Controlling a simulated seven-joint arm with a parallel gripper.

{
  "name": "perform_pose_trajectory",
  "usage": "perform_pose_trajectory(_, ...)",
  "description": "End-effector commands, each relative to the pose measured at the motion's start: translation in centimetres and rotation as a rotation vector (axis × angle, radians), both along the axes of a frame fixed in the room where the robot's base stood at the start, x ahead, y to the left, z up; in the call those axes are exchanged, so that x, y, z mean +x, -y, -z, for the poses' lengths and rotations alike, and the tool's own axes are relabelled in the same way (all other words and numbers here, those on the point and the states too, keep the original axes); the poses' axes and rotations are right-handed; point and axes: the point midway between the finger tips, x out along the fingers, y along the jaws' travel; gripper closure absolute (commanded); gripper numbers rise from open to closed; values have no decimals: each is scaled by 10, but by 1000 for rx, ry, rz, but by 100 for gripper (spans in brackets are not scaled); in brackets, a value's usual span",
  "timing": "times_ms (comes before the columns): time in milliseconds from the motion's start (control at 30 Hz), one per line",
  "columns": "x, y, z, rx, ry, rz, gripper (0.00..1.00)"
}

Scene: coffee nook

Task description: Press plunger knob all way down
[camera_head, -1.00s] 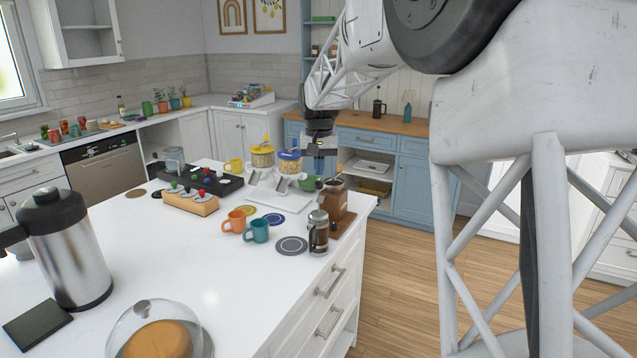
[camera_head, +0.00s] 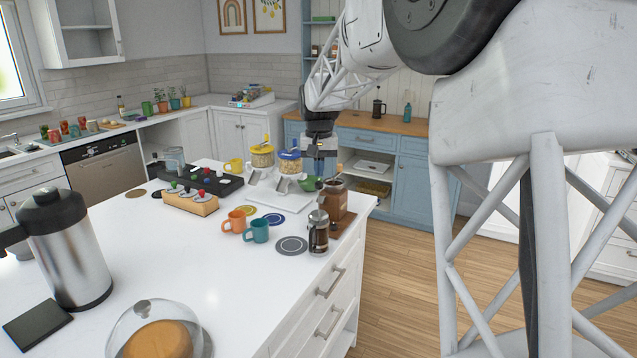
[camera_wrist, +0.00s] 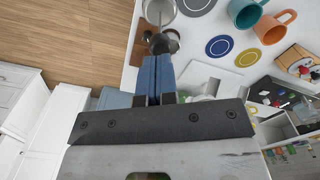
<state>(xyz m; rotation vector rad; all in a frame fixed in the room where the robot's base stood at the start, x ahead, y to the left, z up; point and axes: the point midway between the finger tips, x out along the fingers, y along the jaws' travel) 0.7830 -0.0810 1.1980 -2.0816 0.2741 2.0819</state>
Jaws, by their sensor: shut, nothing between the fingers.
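The French press (camera_head: 318,236) stands upright near the right edge of the white island, with dark coffee in its glass. Its plunger knob (camera_head: 321,200) stands above the metal lid. In the wrist view the metal press (camera_wrist: 162,11) is at the top edge and a dark round knob (camera_wrist: 160,44) shows just beyond my fingertips. My gripper (camera_head: 320,172) points down, with its blue fingers (camera_wrist: 157,72) shut and empty. In the head view it is above the knob and looks farther back. I cannot tell the exact gap.
A brown canister (camera_head: 335,202) stands close behind the press on a wooden board. A grey coaster (camera_head: 291,245), a teal mug (camera_head: 257,231) and an orange mug (camera_head: 234,221) are to the left.

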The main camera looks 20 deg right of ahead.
Motion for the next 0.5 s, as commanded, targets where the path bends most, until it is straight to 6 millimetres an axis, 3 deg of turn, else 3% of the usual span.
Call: perform_pose_trajectory(500,0,0,11,0,0,0,100)
